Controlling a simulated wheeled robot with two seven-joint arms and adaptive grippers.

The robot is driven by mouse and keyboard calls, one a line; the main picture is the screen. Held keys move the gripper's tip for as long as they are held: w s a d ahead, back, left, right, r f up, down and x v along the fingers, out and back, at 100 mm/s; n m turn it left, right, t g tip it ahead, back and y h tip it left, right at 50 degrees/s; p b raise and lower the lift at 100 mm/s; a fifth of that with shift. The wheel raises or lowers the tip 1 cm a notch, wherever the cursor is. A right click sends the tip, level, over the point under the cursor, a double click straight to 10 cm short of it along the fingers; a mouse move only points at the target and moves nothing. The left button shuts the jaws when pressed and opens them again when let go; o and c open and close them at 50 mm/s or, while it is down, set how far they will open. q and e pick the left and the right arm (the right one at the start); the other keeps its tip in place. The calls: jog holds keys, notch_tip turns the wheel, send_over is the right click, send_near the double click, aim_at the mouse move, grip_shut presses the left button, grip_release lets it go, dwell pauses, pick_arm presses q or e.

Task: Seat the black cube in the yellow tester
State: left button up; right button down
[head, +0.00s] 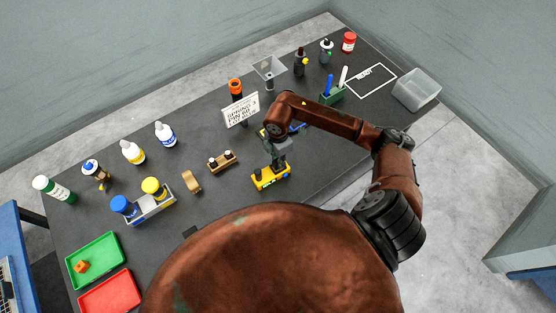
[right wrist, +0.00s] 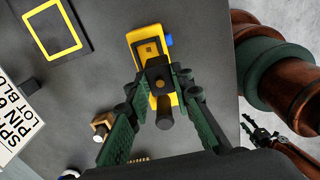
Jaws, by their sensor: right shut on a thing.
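The yellow tester (head: 271,179) stands on the dark table near its front edge, below my right gripper (head: 278,162). In the right wrist view the yellow tester (right wrist: 143,36) has a dark slotted top and a blue knob on one side. The black cube (right wrist: 158,72), with an orange dot on its face, sits between the fingertips of my right gripper (right wrist: 160,88), which is shut on it. The cube overlaps the tester in this view; whether it touches it I cannot tell. My left gripper (right wrist: 258,130) shows small at the lower right of the wrist view, fingers apart.
A white sign (head: 240,110) stands behind the tester. A wooden holder (head: 223,162) and a tan arch (head: 191,182) are to its left. A bottle caddy (head: 152,207), a green tray (head: 94,257) and a red tray (head: 110,292) lie farther left. A clear bin (head: 416,90) is at right.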

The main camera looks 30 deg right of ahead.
jog(key=shift+w+d+f, duration=0.2)
jog(key=shift+w+f, duration=0.15)
jog(key=shift+f, duration=0.15)
jog(key=shift+w+d+f, duration=0.2)
jog(key=shift+w+f, duration=0.15)
jog(key=shift+f, duration=0.1)
notch_tip(320, 180, down, 3)
jog(key=shift+r+p, duration=0.1)
jog(key=shift+p, duration=0.8)
jog(key=shift+w+f, duration=0.1)
jog(key=shift+f, duration=0.15)
jog(key=shift+f, duration=0.2)
jog(key=c, duration=1.7)
grip_release()
jog(key=shift+r, duration=0.1)
